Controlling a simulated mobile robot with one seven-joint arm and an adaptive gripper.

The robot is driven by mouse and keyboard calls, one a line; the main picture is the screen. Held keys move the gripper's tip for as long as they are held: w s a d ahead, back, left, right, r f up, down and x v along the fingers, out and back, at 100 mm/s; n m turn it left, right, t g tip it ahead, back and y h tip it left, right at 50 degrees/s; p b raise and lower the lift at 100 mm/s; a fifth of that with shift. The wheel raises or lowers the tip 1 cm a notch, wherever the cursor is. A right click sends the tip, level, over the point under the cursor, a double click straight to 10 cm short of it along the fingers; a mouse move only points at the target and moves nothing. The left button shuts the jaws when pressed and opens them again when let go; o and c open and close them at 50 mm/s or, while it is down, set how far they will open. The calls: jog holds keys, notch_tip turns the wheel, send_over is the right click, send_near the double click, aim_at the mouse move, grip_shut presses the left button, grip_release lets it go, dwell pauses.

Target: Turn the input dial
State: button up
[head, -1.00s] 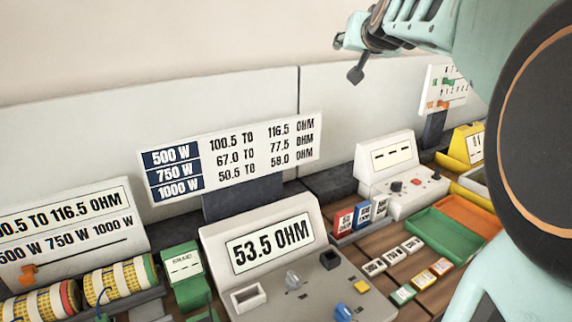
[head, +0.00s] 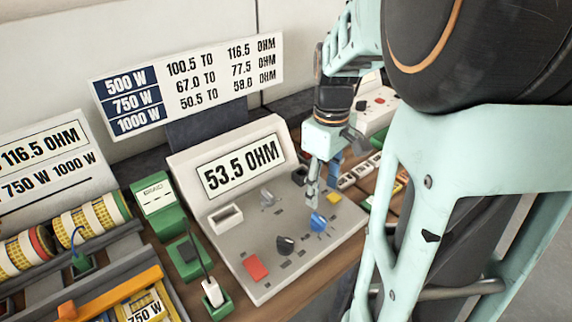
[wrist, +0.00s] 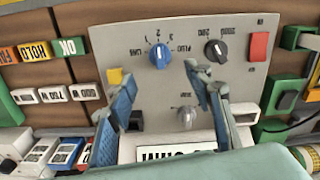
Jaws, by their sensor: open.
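The meter panel (head: 235,240) carries a blue dial (head: 318,221), a black dial (head: 285,244) and a grey dial (head: 267,197). Its screen (head: 241,167) reads 53.5 OHM. In the wrist view the blue dial (wrist: 159,55) has a white pointer line and small marks including 1, 2 and 3 around it. The black dial (wrist: 215,51) is to its right and the grey dial (wrist: 186,117) below. I cannot read which one is labelled input. My gripper (head: 312,200) points down close above the blue dial. In the wrist view its open, empty fingers (wrist: 161,75) flank the area just below that dial.
A yellow button (head: 334,197) and a red button (head: 256,267) are on the panel. A power sign (head: 187,83) stands behind. Green blocks (head: 155,193) stand left of the panel. Small labelled blocks (head: 359,172) lie to the right.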

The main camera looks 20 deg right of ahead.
aim_at(319, 217)
notch_tip(319, 217, down, 11)
jog(key=shift+r+b, duration=0.2)
jog(key=shift+b, duration=0.2)
jog(key=c, duration=1.2)
